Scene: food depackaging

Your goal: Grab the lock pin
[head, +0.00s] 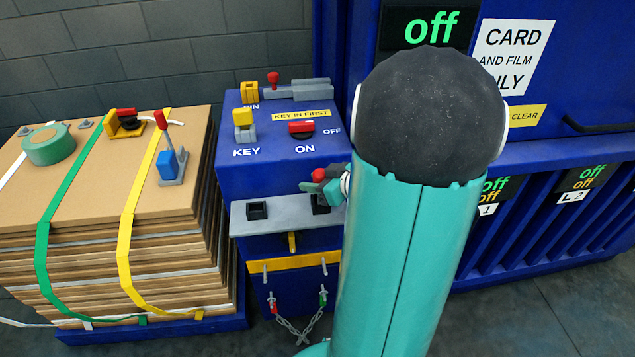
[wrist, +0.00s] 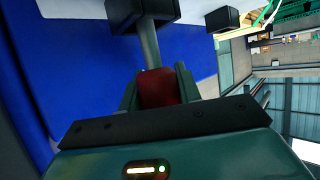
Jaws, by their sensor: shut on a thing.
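In the head view my gripper (head: 318,183) is over the right end of the grey shelf on the blue control box, partly hidden by my own arm. It is shut on a red grip (head: 319,174). In the wrist view the red grip (wrist: 158,90) sits between the two teal fingers of my gripper (wrist: 157,82). A grey rod (wrist: 150,45) runs from it to a black block (wrist: 140,12). I cannot tell for sure whether this is the lock pin. A fitting with a red knob (head: 273,78) is by the PIN label on the box top.
The grey shelf (head: 285,220) has another black block (head: 257,210) at left. A yellow key (head: 244,122) and red switch (head: 301,128) are on the box top. A strapped cardboard bale (head: 95,190) stands left. The blue machine (head: 570,190) is at right.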

